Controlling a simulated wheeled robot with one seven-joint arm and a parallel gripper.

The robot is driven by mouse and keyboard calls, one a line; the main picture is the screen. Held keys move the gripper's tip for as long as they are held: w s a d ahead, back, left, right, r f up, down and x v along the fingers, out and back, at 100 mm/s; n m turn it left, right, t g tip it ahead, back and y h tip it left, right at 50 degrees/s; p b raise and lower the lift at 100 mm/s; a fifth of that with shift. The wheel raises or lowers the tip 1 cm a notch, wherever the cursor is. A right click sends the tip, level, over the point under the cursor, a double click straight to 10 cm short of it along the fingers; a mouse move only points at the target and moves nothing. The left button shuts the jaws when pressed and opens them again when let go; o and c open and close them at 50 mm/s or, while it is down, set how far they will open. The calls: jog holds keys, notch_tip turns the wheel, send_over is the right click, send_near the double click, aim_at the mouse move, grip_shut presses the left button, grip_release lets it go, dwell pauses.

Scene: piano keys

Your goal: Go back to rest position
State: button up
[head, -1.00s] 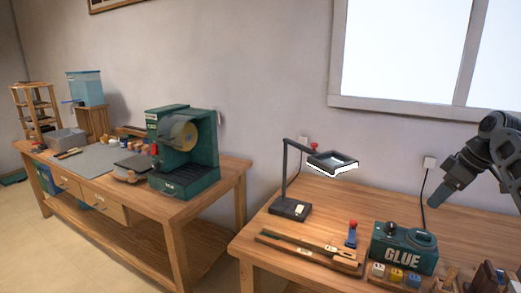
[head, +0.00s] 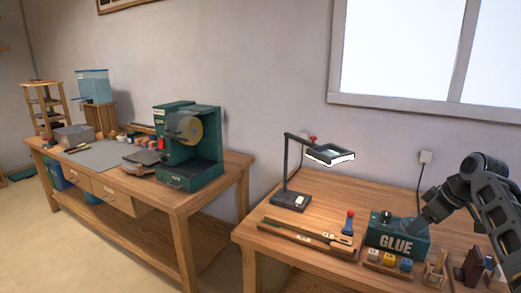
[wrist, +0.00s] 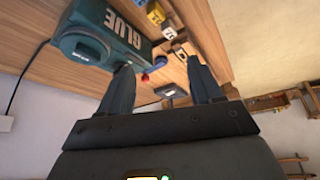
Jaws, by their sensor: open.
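My gripper (wrist: 159,66) is open in the wrist view, with two dark fingers apart and nothing held between them. The wrist view is turned over, with the right workbench seen across its top. The green glue box (wrist: 90,35) lies beyond the left finger. In the head view my arm reaches in from the right edge, and my gripper (head: 424,220) hangs by the right end of the glue box (head: 385,240), overlapping it in the picture. I cannot tell whether they touch.
On the right workbench (head: 325,200) stand a desk lamp (head: 292,200), a red-topped blue tool (head: 348,223), a long wooden strip (head: 300,234) and small coloured blocks (head: 390,260). A green machine (head: 190,150) sits on the left bench. The wall socket (head: 426,157) is behind.

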jog(key=s+a+f+m+t+b, duration=0.1)
jog(key=s+a+f, duration=0.2)
jog(key=a+f, duration=0.5)
jog(key=s+a+f+m+t+b, duration=0.1)
jog(key=s+a+f, duration=0.3)
jog(key=f, duration=0.7)
jog(key=s+a+f+m+t+h+b, duration=0.1)
jog(key=s+a+f, duration=0.3)
jog(key=s+a, duration=0.3)
jog(key=s+a+f+m+t+h+b, duration=0.1)
jog(key=s+a+f+m+t+b, duration=0.1)
jog(key=s+a+f, duration=0.45)
jog(key=s+a+r+m+t+b, duration=0.1)
jog(key=s+r, duration=0.2)
jog(key=s, duration=0.7)
jog(key=s+r+t+b, duration=0.1)
jog(key=s+r, duration=0.1)
jog(key=s, duration=0.9)
jog(key=s+r+t+b, duration=0.2)
jog(key=s+r+t, duration=0.1)
jog(key=s+r, duration=1)
notch_tip(320, 180, up, 3)
jog(key=shift+s+r, duration=0.15)
jog(key=shift+s, duration=0.15)
